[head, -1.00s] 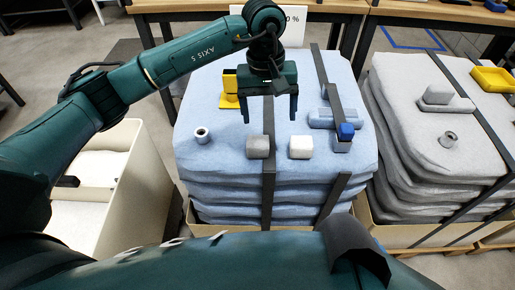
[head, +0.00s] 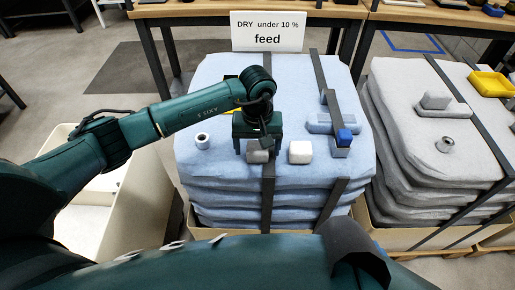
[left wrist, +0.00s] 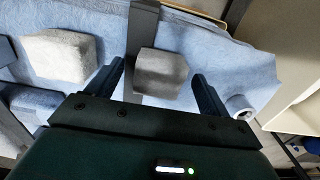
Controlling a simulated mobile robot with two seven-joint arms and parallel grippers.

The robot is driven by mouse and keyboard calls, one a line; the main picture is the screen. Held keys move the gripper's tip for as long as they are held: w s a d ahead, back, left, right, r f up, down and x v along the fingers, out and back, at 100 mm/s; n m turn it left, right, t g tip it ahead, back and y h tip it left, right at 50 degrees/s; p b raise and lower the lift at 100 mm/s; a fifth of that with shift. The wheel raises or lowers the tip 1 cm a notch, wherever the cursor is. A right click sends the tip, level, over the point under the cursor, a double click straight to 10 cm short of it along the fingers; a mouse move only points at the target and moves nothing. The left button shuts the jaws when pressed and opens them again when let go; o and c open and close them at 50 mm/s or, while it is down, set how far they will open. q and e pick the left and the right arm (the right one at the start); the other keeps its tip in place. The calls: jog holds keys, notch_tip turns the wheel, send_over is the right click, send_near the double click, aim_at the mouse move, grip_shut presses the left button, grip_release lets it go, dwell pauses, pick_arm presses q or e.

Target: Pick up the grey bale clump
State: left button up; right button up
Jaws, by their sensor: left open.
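The grey bale clump (head: 257,152) is a small rough block on top of the blue bale stack (head: 215,90), beside a dark strap. My left gripper (head: 258,147) is over it, pointing down, with its fingers open and partly hiding it. In the left wrist view the clump (left wrist: 160,74) lies between the two open fingers, with space on both sides. Whether the fingertips are level with it is hard to tell. My right gripper is not in view.
A white block (head: 300,152) sits close to the right of the clump. A pale ring (head: 202,140) lies to the left. Grey bales (head: 400,90) stand at the right, and a cream bin (head: 130,215) at the left.

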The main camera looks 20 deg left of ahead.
pick_arm(q)
jog(key=shift+d+f, duration=0.1)
jog(key=shift+f, duration=0.45)
jog(key=c, duration=1.1)
